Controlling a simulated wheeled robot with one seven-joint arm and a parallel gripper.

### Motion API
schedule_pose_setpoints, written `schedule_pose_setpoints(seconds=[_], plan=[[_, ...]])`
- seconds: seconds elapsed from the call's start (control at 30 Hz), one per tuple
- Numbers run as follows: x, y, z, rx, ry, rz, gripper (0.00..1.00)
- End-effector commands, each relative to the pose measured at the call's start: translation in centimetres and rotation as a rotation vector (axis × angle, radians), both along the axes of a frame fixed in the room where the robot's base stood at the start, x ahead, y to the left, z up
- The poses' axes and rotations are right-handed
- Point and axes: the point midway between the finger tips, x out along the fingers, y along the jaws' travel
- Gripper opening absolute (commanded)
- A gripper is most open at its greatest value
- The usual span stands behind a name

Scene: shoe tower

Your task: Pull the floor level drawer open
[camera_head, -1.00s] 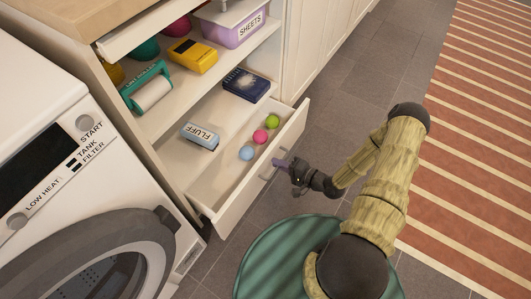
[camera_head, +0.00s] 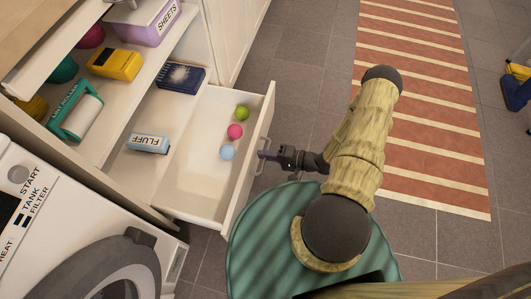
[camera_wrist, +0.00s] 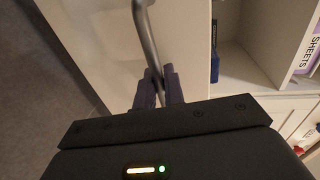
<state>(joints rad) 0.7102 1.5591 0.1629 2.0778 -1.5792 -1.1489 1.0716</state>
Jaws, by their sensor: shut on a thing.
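The floor level drawer (camera_head: 188,195) is white and stands well out from the cabinet in the head view. Three balls, green, pink and light blue, lie inside it. Its grey bar handle (camera_head: 262,148) is on the front panel. My gripper (camera_head: 264,155) is at the handle, in front of the panel. In the wrist view, the handle (camera_wrist: 147,35) runs down between the two dark purple fingers of my gripper (camera_wrist: 158,88), which are shut on it. The lower part of the handle is hidden by the fingers.
A box marked FLUFF (camera_head: 149,143) and a dark blue box (camera_head: 181,76) are on the shelf behind the drawer. A white washing machine (camera_head: 60,220) stands at the left. A striped rug (camera_head: 420,110) lies at the right. The tiled floor between is clear.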

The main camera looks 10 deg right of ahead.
Motion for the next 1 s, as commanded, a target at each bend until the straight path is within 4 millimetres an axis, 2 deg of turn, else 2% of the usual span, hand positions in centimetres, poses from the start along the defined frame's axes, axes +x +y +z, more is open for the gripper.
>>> schedule_pose_setpoints(seconds=[0.13, 0.17, 0.23, 0.67, 0.83, 1.0], plan=[[0.0, 0.0, -0.1, -0.003, 0.001, 0.001, 0.00], [0.0, 0.0, -0.1, -0.003, 0.001, 0.001, 0.13], [0.0, 0.0, -0.1, -0.002, 0.000, 0.001, 0.26], [-0.3, -0.7, 0.2, -0.002, -0.001, -0.003, 0.26], [-1.4, -2.8, 0.9, -0.003, 0.000, -0.003, 0.26], [-3.0, -5.7, 1.6, -0.003, 0.000, -0.004, 0.26]])
